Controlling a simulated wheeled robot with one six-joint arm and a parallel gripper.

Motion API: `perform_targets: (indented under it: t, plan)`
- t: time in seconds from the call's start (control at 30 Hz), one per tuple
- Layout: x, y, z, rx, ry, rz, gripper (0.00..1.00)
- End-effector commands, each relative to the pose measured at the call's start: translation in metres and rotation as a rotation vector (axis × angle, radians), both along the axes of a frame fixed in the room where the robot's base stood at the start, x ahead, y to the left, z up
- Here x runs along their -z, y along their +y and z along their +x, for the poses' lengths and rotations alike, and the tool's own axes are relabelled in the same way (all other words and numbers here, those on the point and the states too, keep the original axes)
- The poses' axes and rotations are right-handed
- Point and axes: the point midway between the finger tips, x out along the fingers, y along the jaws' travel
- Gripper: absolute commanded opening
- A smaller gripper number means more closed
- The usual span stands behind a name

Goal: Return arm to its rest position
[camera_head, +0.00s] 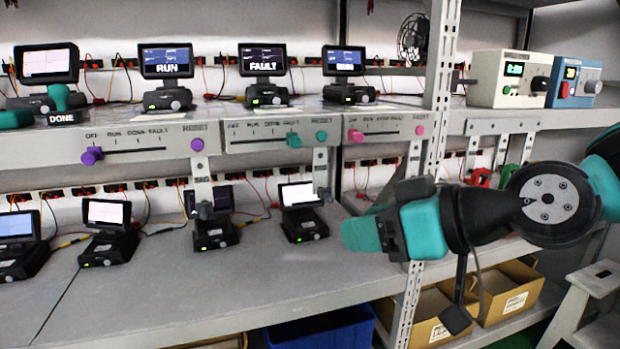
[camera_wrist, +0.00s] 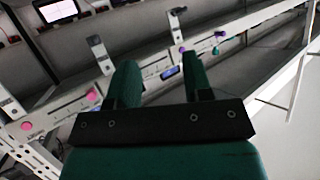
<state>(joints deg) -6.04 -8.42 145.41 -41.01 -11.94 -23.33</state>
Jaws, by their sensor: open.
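My gripper (camera_wrist: 160,75) shows in the wrist view with its two green fingers apart and nothing between them. In the head view my arm reaches in from the right, and my gripper (camera_head: 362,235) points left in front of the rack post. It is apart from the shelves and holds nothing that I can see. My black wrist link and round grey joint cap show at the right of the head view.
The upper shelf has screens reading RUN (camera_head: 166,62) and FAULT (camera_head: 263,61). Slider panels (camera_head: 140,143) with purple, teal and pink knobs line its edge. More small screens (camera_head: 106,215) stand on the lower shelf (camera_head: 200,285). Cardboard bins (camera_head: 505,290), a blue bin (camera_head: 320,332) and a stool (camera_head: 595,283) are below.

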Motion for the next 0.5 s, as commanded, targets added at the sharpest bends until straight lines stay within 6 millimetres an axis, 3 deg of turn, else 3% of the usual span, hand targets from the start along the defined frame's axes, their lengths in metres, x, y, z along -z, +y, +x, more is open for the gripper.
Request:
perform_targets:
  t: [0.1,0.3,0.47,0.5]
  plan:
    - [0.031,-0.001,-0.041,-0.068,0.239,-0.137,0.46]
    - [0.063,-0.025,-0.098,-0.077,0.563,-0.347,0.46]
    - [0.074,-0.051,-0.137,-0.039,0.774,-0.503,0.46]
    - [0.058,-0.052,-0.139,-0.034,0.788,-0.510,0.46]
